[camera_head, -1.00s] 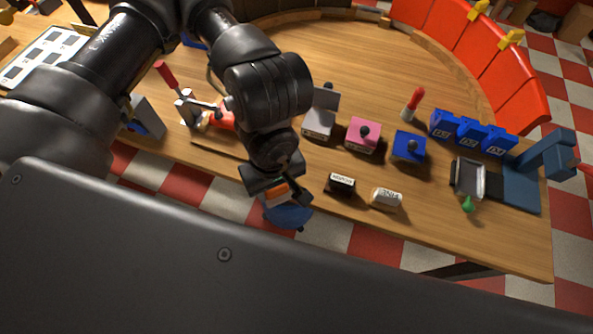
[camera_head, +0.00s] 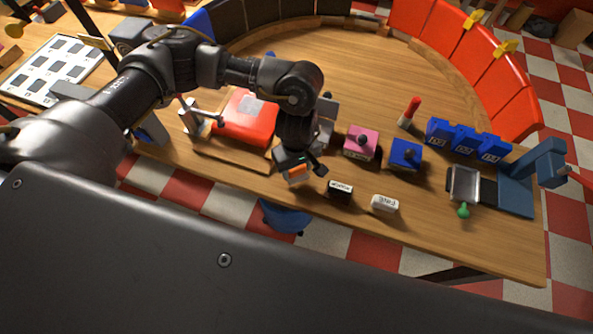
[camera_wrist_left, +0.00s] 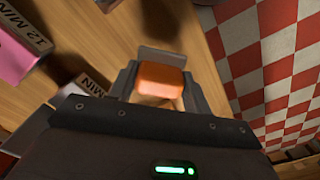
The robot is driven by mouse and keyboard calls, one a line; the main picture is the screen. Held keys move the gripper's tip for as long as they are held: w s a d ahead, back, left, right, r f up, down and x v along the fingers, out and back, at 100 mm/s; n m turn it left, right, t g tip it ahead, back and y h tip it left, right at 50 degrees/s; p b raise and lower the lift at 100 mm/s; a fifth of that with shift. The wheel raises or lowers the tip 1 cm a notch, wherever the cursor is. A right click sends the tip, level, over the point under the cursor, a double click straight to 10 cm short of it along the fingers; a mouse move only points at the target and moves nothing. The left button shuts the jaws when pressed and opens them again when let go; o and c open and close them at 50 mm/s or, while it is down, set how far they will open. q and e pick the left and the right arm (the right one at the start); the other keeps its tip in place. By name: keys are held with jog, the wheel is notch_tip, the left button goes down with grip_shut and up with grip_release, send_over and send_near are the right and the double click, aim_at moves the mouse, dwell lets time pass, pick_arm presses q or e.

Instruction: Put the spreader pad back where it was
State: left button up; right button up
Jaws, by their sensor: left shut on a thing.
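My left gripper (camera_head: 295,175) is shut on an orange block (camera_wrist_left: 161,80) and holds it near the table's front edge, left of the black block. In the left wrist view the orange block sits between the two fingers, with a grey plate (camera_wrist_left: 162,56) just beyond it. I cannot tell for sure that this is the spreader pad. A red block (camera_head: 245,118) with a grey square on top lies on a wooden board (camera_head: 228,150), left of the gripper. A lever clamp (camera_head: 190,118) stands at the board's left end. My right gripper is not in view.
Blue bins (camera_head: 468,138) and a metal tray (camera_head: 464,184) are farther right. The table's middle is open.

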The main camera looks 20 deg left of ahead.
aim_at(297, 173)
pick_arm(q)
notch_tip(297, 173, down, 2)
jog(key=shift+p, duration=0.55)
jog(key=shift+f, duration=0.5)
jog(key=shift+f, duration=0.2)
jog(key=o, duration=0.9)
